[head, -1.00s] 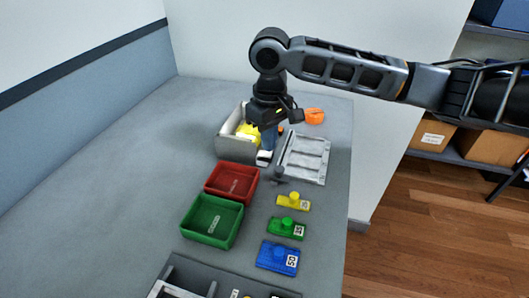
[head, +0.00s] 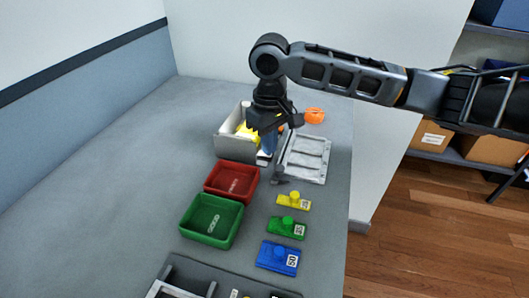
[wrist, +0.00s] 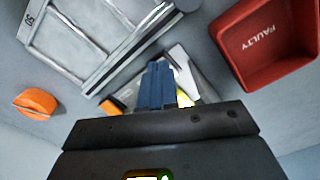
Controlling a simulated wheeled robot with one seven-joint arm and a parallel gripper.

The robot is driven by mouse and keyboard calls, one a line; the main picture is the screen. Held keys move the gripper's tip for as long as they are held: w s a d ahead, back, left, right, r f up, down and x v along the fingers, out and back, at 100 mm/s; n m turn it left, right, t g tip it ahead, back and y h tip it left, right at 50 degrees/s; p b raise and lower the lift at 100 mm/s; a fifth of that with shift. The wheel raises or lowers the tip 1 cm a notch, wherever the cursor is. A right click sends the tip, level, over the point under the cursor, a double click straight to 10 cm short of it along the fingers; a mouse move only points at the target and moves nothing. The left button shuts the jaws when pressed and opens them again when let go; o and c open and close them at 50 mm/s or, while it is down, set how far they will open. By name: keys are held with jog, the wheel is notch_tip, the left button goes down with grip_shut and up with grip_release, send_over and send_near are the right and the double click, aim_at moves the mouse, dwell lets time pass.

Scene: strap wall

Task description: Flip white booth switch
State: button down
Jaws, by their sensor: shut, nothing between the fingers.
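A white-grey open-topped booth (head: 228,146) stands on the table beyond the red bin, with something yellow (head: 243,132) inside. My gripper (head: 268,152) points down at the booth's right front part, its blue fingers together and empty. In the wrist view my gripper (wrist: 158,70) reaches in front of a white part of the booth (wrist: 184,66), covering much of it. A small white part with a dark patch (head: 263,158) shows beside the fingertips at the booth's front; I cannot tell whether it is the switch or whether the fingers touch it.
A grey framed panel (head: 306,158) lies close right of my gripper, with an orange object (head: 315,115) behind it. A red bin (head: 211,190) and green bin (head: 187,228) stand nearer. Yellow (head: 281,203), green (head: 274,232) and blue (head: 266,262) knobbed blocks line the right. The table's left is clear.

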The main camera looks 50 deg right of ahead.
jog(key=shift+f, duration=0.25)
notch_tip(320, 180, up, 8)
jog(key=p, duration=0.7)
dwell(0.6)
